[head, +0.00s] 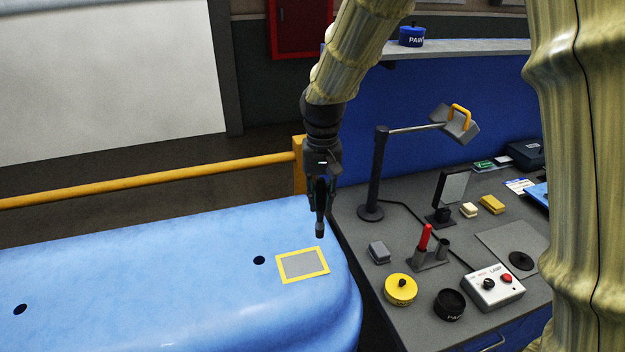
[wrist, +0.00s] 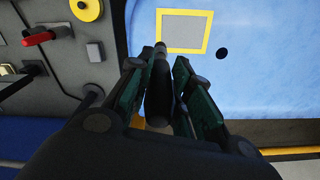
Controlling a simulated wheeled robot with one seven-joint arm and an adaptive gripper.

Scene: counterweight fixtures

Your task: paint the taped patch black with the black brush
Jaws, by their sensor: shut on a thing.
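The taped patch (head: 302,265) is a grey rectangle framed in yellow tape on the light-blue surface, right of a dark hole. It also shows in the wrist view (wrist: 183,31), at the top, with its grey inside unpainted. My gripper (head: 320,190) is shut on the black brush (head: 320,229), whose tip points down by the patch's far right corner in the head view. The tip seems to be above the surface; the exact gap cannot be told. In the wrist view, the brush (wrist: 160,95) sits between the fingers (wrist: 160,85). A black paint pot (head: 450,304) stands on the grey bench.
A lamp post (head: 377,170) rises behind. A yellow rail (head: 150,182) runs behind the blue surface.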

